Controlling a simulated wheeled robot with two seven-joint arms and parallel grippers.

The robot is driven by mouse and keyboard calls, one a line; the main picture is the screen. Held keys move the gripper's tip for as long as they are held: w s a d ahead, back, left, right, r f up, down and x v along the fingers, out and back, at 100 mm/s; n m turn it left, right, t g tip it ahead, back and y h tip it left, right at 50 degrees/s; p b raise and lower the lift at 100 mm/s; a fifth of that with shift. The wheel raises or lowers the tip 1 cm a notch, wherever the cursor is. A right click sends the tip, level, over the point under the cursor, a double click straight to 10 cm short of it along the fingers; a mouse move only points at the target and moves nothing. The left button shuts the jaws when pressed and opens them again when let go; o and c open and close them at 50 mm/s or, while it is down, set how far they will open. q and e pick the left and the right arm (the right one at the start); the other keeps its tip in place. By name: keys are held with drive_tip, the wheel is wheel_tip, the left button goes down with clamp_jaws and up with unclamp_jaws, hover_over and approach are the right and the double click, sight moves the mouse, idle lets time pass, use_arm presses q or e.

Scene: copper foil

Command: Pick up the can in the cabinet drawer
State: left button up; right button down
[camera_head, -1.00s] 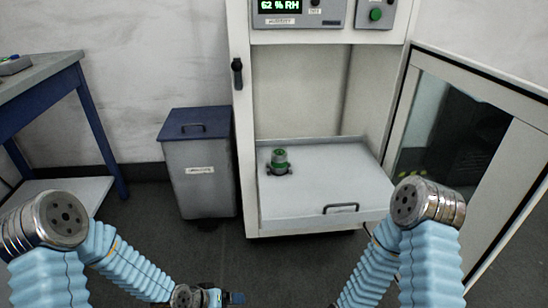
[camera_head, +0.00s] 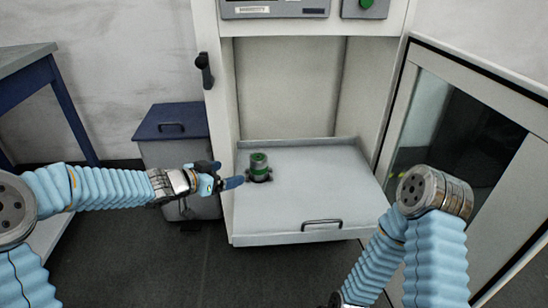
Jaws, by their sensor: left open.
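A small grey can with a green band and top (camera_head: 258,166) stands upright near the left side of the pulled-out cabinet drawer (camera_head: 310,195). Dark pieces show around its foot. My left gripper (camera_head: 232,183) is at the drawer's left edge, just left of the can. It is open and empty, with its fingers pointing right towards the can. A small gap seems to lie between fingertips and can. My right arm comes in at the lower right, and its gripper is not clearly in view.
The cabinet's glass door (camera_head: 450,150) stands open on the right. A grey bin with a blue lid (camera_head: 171,121) stands left of the cabinet, behind my left arm. A blue-legged table (camera_head: 40,75) is at the far left. The drawer's right part is clear.

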sight(252, 167)
use_arm(q)
drive_tip(key=x, duration=0.3)
drive_tip(key=b+x, duration=0.1)
drive_tip(key=x, duration=0.5)
drive_tip(key=shift+w+d+r, duration=0.1)
drive_tip(key=shift+d+r, duration=0.05)
drive_tip(key=shift+r, duration=0.2)
drive_tip(key=b+x, duration=0.1)
drive_tip(key=x, duration=0.4)
drive_tip(key=shift+f, duration=0.15)
drive_tip(key=shift+w+d+f, duration=0.15)
drive_tip(key=shift+w+d, duration=0.05)
drive_tip(key=shift+w, duration=0.15)
use_arm(e)
drive_tip(key=shift+w+d+f, duration=0.3)
drive_tip(key=shift+d+f, duration=0.1)
drive_tip(key=shift+f, duration=0.15)
drive_tip(key=shift+w+d+f, duration=0.3)
drive_tip(key=shift+d+f, duration=0.1)
drive_tip(key=shift+f, duration=0.1)
use_arm(q)
drive_tip(key=c, duration=1.2)
